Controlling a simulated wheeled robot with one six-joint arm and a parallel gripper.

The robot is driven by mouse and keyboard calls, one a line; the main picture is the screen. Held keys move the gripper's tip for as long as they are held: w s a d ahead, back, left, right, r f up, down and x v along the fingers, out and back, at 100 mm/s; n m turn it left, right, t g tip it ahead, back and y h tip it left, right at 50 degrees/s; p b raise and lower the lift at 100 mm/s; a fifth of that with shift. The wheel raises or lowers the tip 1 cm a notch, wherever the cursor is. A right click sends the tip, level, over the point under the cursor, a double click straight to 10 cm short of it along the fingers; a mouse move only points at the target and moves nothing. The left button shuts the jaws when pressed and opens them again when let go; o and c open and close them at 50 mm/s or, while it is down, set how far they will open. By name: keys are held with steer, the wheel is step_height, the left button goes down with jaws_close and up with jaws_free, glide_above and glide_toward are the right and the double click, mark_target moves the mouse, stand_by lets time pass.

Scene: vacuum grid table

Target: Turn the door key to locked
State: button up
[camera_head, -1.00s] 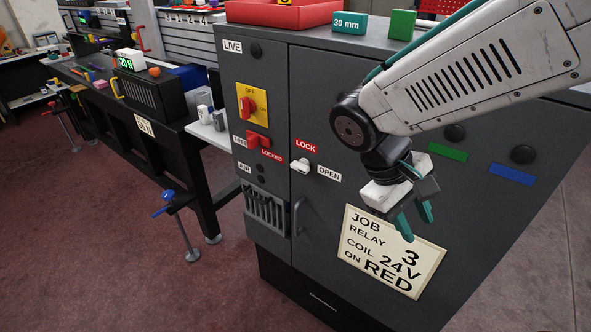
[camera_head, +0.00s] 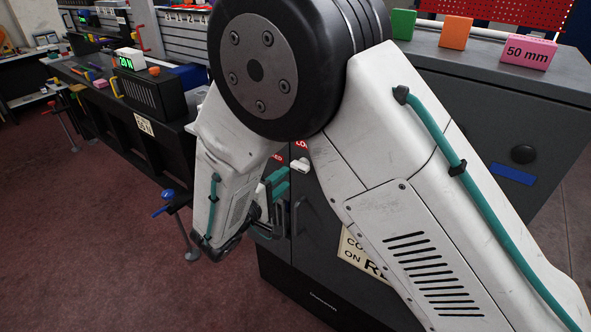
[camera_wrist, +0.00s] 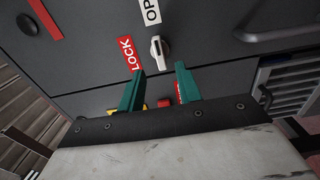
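The door key (camera_wrist: 158,48) is a small white handle on the dark cabinet door. In the wrist view its long side lines up with the white OPEN label (camera_wrist: 152,10), and the red LOCK label (camera_wrist: 128,54) is to its left. In the head view the key (camera_head: 299,165) shows only partly past my arm. My gripper (camera_wrist: 160,72) is open, with its two teal fingers apart and nothing between them. The fingertips point toward the key, one on each side of its line, and do not appear to touch it. The gripper (camera_head: 276,188) is partly hidden in the head view.
The cabinet's pull handle (camera_wrist: 281,33) is to the right in the wrist view. A red switch (camera_wrist: 164,103) shows between the fingers. Green, orange and pink blocks (camera_head: 527,52) stand on the cabinet top. My arm hides most of the cabinet front.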

mark_target(297, 169)
steer(key=x, duration=0.6)
steer(key=shift+w+d, duration=0.2)
steer(key=shift+c, duration=0.3)
steer(key=c, duration=0.6)
